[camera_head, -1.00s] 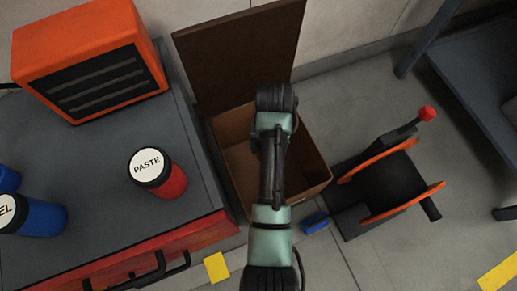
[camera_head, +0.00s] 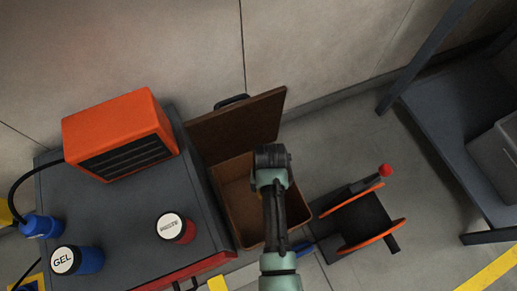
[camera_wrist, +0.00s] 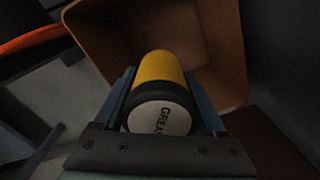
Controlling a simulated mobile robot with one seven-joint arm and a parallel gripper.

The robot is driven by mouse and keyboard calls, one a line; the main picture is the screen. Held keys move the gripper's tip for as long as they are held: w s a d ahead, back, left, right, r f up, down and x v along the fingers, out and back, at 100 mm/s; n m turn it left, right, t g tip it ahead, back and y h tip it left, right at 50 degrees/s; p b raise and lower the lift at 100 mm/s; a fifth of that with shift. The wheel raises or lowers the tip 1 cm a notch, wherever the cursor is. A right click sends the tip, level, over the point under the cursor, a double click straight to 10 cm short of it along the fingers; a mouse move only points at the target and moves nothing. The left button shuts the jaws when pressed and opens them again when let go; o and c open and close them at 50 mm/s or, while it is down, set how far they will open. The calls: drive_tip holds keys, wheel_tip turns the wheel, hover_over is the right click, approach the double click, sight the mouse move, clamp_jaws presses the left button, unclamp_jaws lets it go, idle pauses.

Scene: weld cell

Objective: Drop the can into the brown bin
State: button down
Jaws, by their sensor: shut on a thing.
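A yellow can (camera_wrist: 160,80) with a black-rimmed white lid lettered "GREAS…" is between the fingers of my gripper (camera_wrist: 162,95) in the wrist view. The gripper is shut on it. The brown bin (camera_head: 225,205) stands on the floor with its lid (camera_head: 240,122) swung up at the back. In the wrist view the bin (camera_wrist: 222,70) opens just beyond the can, and the can's far end points into it. In the head view my arm covers the bin's right part, and the can and fingertips are hidden behind the wrist.
A dark workbench (camera_head: 110,225) left of the bin holds an orange box (camera_head: 120,135), a red paste can (camera_head: 175,228) and a blue gel can (camera_head: 78,260). A black and orange reel stand (camera_head: 355,220) is right of the bin. A dark table (camera_head: 450,110) stands farther right.

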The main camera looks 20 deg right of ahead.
wheel_tip(320, 180, down, 6)
drive_tip(key=b, duration=0.6)
unclamp_jaws()
drive_tip(key=shift+r, duration=0.1)
wheel_tip(320, 180, up, 13)
drive_tip(key=p, duration=0.7)
drive_tip(key=shift+p, duration=0.35)
